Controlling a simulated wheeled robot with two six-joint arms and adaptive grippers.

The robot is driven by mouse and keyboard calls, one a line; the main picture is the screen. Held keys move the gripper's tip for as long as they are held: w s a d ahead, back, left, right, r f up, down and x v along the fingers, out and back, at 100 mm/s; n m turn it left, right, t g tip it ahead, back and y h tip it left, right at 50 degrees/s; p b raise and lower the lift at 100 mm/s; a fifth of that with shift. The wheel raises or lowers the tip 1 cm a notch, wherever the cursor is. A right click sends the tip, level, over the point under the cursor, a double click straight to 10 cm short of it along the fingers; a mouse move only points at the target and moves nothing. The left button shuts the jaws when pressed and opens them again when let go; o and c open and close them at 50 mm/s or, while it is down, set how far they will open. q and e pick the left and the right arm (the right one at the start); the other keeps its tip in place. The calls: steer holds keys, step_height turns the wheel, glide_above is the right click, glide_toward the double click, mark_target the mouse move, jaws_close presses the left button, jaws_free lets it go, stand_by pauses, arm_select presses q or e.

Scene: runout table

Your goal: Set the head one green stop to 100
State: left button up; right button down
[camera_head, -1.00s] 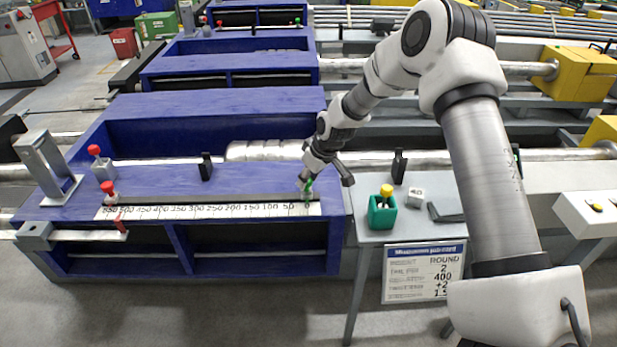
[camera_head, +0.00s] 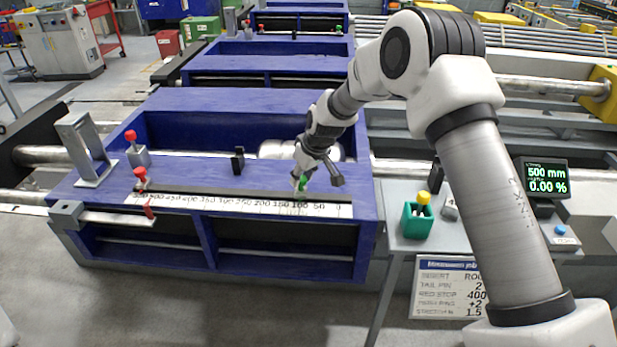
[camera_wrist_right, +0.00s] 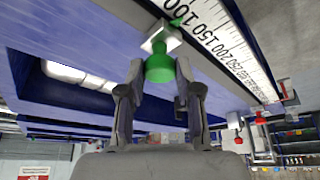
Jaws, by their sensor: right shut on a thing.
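The green stop (camera_head: 301,182) sits on the front scale (camera_head: 240,205) of the nearest blue head, close to the 100 mark. In the right wrist view the green knob (camera_wrist_right: 159,68) stands between my right gripper's fingers, on a pale block (camera_wrist_right: 160,38) beside the 100 numeral. My right gripper (camera_head: 318,180) is shut on the green stop; it also shows in the right wrist view (camera_wrist_right: 160,85). The exact reading under the stop is too small to tell. My left gripper is not in view.
Red-knobbed stops (camera_head: 141,175) stand at the scale's left end. A black upright piece (camera_head: 238,160) stands behind the scale. At the right, a side table holds a green holder with a yellow knob (camera_head: 423,198), and a display (camera_head: 545,178) reads 500 mm and 0.00 %.

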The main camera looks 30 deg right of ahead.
steer(key=c, duration=1.1)
jaws_free()
steer(key=shift+c, duration=0.2)
steer(key=o, duration=0.4)
steer(key=shift+f, duration=0.15)
steer(key=shift+c, duration=0.2)
steer(key=shift+w, duration=0.2)
steer(key=v, duration=1.1)
steer(key=shift+s+r, duration=0.2)
steer(key=shift+r, duration=0.15)
steer(key=shift+d, duration=0.1)
